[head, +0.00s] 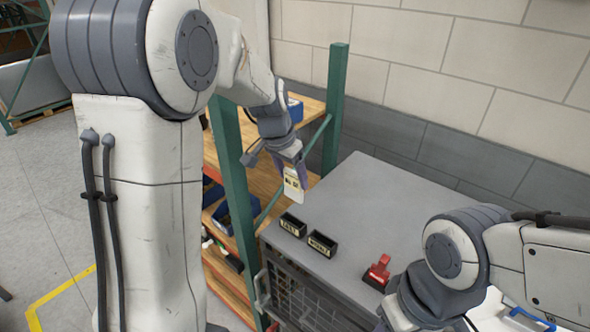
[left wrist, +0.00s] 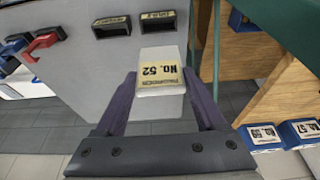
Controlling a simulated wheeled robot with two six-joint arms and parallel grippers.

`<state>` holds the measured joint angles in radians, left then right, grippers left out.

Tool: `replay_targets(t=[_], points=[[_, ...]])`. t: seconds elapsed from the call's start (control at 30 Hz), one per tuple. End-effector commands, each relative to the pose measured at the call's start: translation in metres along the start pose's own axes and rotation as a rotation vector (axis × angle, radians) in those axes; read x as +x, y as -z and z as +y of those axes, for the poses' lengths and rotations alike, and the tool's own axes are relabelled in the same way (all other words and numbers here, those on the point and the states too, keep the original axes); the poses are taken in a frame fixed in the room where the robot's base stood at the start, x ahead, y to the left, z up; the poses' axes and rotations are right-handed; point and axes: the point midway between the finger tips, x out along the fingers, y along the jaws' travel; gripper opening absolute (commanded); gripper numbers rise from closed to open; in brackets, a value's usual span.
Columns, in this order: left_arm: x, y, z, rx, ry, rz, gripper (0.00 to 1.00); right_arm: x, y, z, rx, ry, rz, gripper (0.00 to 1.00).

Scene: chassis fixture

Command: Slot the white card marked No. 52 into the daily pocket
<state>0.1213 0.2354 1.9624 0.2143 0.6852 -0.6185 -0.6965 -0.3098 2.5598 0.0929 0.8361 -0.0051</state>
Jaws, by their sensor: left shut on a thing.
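The white card marked No. 52 (left wrist: 160,88) is gripped between the purple fingers of my left gripper (left wrist: 163,98). Its yellow label reads upside down in the left wrist view. In the head view, my left gripper (head: 291,163) holds the card (head: 293,194) hanging down, above and apart from two small black pockets on the grey cabinet top. The left pocket (head: 293,225) has a short label that looks like the daily one; the right pocket (head: 322,244) has a longer label. The lettering is too small to read surely. My right gripper is not visible.
A red clip-like object (head: 378,271) stands on the grey cabinet (head: 365,195), right of the pockets. A green-posted wooden shelf (head: 334,100) with blue bins stands to the left, close to my left gripper. The cabinet top behind the pockets is clear.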

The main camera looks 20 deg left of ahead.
Motion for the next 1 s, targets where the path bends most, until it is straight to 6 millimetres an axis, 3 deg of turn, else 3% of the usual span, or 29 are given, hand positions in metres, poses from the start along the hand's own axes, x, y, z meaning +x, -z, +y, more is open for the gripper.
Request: replay_targets(t=[1.0], points=[[0.055, -0.017, 0.0, 0.0, -0.001, -0.001, 0.19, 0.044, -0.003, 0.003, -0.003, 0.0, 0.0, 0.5]])
